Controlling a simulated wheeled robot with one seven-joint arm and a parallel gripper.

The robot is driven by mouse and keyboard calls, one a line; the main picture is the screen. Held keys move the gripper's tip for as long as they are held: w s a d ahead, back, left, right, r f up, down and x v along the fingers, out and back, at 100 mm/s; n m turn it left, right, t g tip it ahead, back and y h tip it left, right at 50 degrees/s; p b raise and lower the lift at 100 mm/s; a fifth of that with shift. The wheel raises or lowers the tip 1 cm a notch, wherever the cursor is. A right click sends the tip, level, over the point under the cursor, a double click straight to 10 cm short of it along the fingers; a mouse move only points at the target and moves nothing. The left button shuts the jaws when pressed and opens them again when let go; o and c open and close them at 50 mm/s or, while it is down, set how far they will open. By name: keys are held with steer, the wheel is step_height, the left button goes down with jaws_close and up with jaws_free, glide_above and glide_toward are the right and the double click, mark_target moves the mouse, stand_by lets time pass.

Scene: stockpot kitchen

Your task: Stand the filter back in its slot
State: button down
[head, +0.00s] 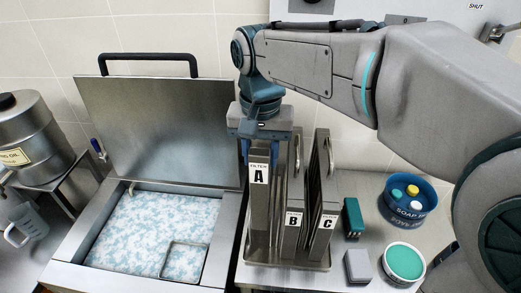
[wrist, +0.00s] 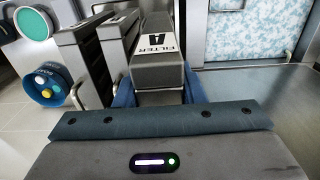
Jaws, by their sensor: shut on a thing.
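My gripper (head: 260,150) is shut on filter A (head: 258,205), a grey metal slab with a white label. In the wrist view, filter A (wrist: 158,72) sits between my two blue fingers (wrist: 158,94). It is upright at the left end of the metal rack (head: 285,264), left of filter B (head: 290,240) and filter C (head: 322,245), which stand in the rack. The front label of A shows higher than those of B and C. Whether its lower end is inside the slot, I cannot tell.
An open fryer (head: 165,235) with pale blue-white contents is at the left, its lid (head: 160,120) raised behind. Right of the rack are a green box (head: 352,217), a grey block (head: 358,266), a blue soap tub (head: 408,209) and a round green-topped container (head: 404,262).

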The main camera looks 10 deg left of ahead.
steer(key=shift+f+b, duration=4.1)
steer(key=shift+f, duration=1.85)
steer(key=shift+f+b, duration=0.55)
steer(key=shift+f, duration=0.25)
steer(key=c, duration=1)
jaws_free()
steer(key=shift+o, duration=0.8)
steer(key=shift+f, duration=0.1)
